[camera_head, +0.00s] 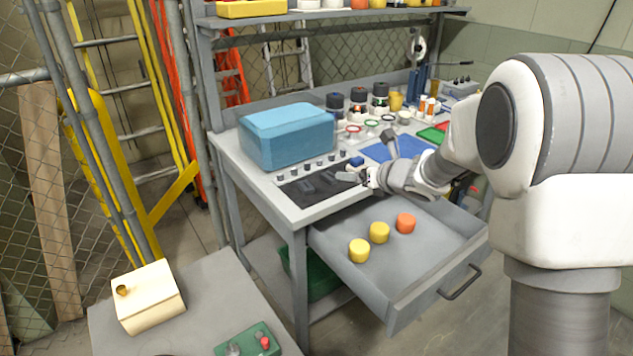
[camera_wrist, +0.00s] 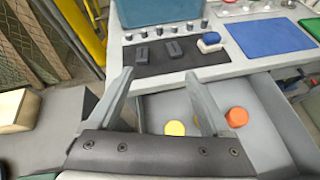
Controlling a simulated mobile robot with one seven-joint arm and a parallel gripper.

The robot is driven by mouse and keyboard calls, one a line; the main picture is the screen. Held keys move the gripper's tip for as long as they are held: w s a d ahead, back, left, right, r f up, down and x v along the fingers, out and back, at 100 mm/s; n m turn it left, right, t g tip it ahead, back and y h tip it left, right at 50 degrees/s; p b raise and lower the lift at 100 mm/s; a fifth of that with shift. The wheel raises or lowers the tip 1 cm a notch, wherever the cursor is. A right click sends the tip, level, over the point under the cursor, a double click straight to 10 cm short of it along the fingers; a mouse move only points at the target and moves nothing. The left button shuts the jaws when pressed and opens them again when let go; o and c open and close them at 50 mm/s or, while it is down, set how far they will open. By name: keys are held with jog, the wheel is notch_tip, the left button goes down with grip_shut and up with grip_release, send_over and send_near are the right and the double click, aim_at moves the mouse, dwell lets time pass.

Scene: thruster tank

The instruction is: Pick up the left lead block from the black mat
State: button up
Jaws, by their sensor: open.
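The black mat (camera_head: 316,202) lies on the workbench top, and it also shows in the wrist view (camera_wrist: 126,66). Two small dark grey blocks lie apart on it. The left lead block (camera_wrist: 142,54) and the right lead block (camera_wrist: 173,49) are clear in the wrist view. In the head view they are dark on dark and hard to make out. My gripper (camera_wrist: 159,73) is open and empty, its fingers spread wide. In the head view my gripper (camera_head: 358,178) is at the mat's right side. No block is between the fingers.
A blue-and-white object (camera_wrist: 210,42) sits at the mat's right end. Several small grey knobs (camera_wrist: 168,30) line the mat's back edge. A blue case (camera_head: 288,137) stands behind. Below, an open drawer (camera_head: 400,285) holds yellow and orange cylinders (camera_head: 379,232). A blue mat (camera_head: 385,151) lies farther right.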

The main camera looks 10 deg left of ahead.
jog(key=a+f+n+g+y, duration=0.1)
jog(key=a+f+n, duration=0.2)
jog(key=f, duration=0.1)
send_near(307, 185)
jog(key=shift+x, duration=0.9)
jog(key=shift+p+x, duration=0.35)
jog(key=shift+x, duration=2.75)
jog(key=shift+s+f, duration=0.15)
grip_shut()
